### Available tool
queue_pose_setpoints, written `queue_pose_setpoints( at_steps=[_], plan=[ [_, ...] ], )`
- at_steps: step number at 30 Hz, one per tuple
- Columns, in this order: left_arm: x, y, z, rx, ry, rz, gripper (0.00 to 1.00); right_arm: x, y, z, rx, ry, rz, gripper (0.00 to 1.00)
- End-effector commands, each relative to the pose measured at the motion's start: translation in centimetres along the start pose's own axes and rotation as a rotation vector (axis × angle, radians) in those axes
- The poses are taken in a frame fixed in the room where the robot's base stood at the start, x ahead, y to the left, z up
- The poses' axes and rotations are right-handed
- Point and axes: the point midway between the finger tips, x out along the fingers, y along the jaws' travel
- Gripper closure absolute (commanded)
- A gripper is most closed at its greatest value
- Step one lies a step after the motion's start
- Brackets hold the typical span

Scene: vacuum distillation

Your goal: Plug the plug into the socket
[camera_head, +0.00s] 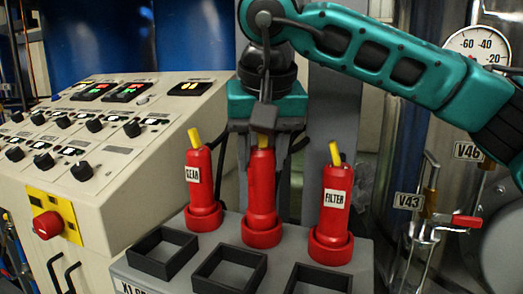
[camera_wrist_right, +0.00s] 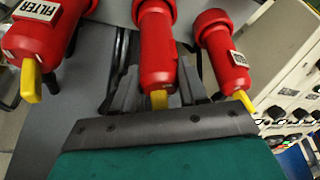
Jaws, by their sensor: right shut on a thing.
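Three red plugs with yellow tops stand on a grey box (camera_head: 215,254). The left plug (camera_head: 199,178) carries a partly legible label and the right plug (camera_head: 335,200) is labelled FILTER. The middle plug (camera_head: 262,190) stands upright between them, its lower end in a wide red collar (camera_head: 262,232). My right gripper (camera_head: 264,150) comes down from above, shut on the middle plug's upper part. In the wrist view the middle plug (camera_wrist_right: 158,50) lies in line with my right gripper (camera_wrist_right: 158,88), the fingers partly hidden. My left gripper is out of view.
Black square frames (camera_head: 162,252) line the front of the box. Valve handles tagged V43 (camera_head: 408,201) and V46 (camera_head: 467,151) and a gauge (camera_head: 480,44) are at right.

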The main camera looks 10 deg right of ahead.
Motion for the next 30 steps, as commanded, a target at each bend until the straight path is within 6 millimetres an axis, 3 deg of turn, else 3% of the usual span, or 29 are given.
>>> queue_pose_setpoints(
  at_steps=[13,14,22,30],
  plan=[
    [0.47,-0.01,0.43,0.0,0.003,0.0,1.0,1.07,-0.01,0.44,0.001,0.001,-0.001,1.0],
    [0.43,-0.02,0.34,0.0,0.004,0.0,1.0,0.96,-0.01,0.39,0.001,0.001,-0.001,0.55],
    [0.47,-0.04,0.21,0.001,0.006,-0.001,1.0,0.96,0.0,0.39,0.0,0.001,-0.001,0.29],
    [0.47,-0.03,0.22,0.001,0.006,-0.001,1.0,0.92,0.0,0.41,0.0,-0.001,0.0,0.28]
  ],
)
